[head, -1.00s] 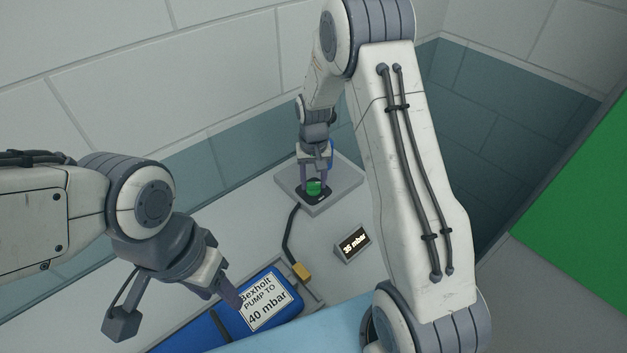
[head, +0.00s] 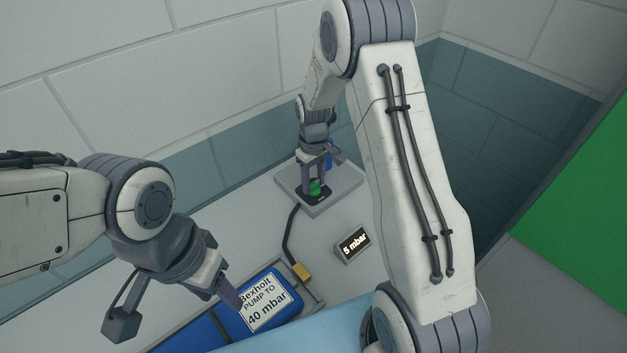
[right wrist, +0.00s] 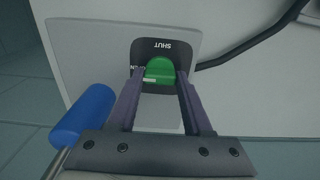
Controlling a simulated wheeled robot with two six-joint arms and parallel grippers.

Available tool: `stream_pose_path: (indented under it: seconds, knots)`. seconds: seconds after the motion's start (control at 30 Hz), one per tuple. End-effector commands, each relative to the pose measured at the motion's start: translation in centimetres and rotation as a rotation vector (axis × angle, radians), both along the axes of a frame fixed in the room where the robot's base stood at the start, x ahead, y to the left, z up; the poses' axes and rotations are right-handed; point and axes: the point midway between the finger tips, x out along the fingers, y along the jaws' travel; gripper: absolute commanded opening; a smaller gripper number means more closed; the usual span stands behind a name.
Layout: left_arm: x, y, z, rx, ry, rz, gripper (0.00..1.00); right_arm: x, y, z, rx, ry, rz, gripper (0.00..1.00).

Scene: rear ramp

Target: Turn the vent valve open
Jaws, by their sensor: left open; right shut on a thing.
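The vent valve is a green knob (head: 314,187) on a black plate at the back. In the right wrist view the knob (right wrist: 160,70) sits between the fingers of my right gripper (right wrist: 160,84), which is shut on it. The black plate (right wrist: 178,52) reads SHUT; a second word left of the knob is mostly hidden. A pale mark shows on the knob's edge nearest the gripper. My right gripper also shows in the head view (head: 314,186). My left gripper (head: 230,294) is open and empty, over the blue bag's label.
A small display (head: 353,245) reads 5 mbar. The blue bag (head: 258,283) is labelled Bexholt, pump to 40 mbar. A blue cylindrical handle (right wrist: 85,115) stands beside my right gripper.

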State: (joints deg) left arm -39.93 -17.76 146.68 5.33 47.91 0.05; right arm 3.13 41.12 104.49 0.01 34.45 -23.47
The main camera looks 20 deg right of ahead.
Motion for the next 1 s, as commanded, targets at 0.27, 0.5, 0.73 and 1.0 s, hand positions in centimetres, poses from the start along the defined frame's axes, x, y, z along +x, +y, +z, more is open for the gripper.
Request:
stream_pose_path:
  seconds: [0.27,0.5,0.73,1.0]
  knots:
    - [0.0,0.0,0.0,0.000,0.000,0.000,0.50,0.1,0.0,0.1,0.000,-0.004,0.012,0.00]
    - [0.0,0.0,0.0,0.000,0.000,0.000,0.50,0.1,0.0,0.1,0.000,-0.004,0.012,0.77]
    - [0.0,0.0,0.0,0.000,0.000,0.000,0.50,0.1,0.0,0.1,0.000,-0.002,0.010,0.80]
    - [0.0,0.0,-0.5,0.000,0.000,0.000,0.50,0.2,0.0,1.6,-0.001,-0.007,0.009,0.80]
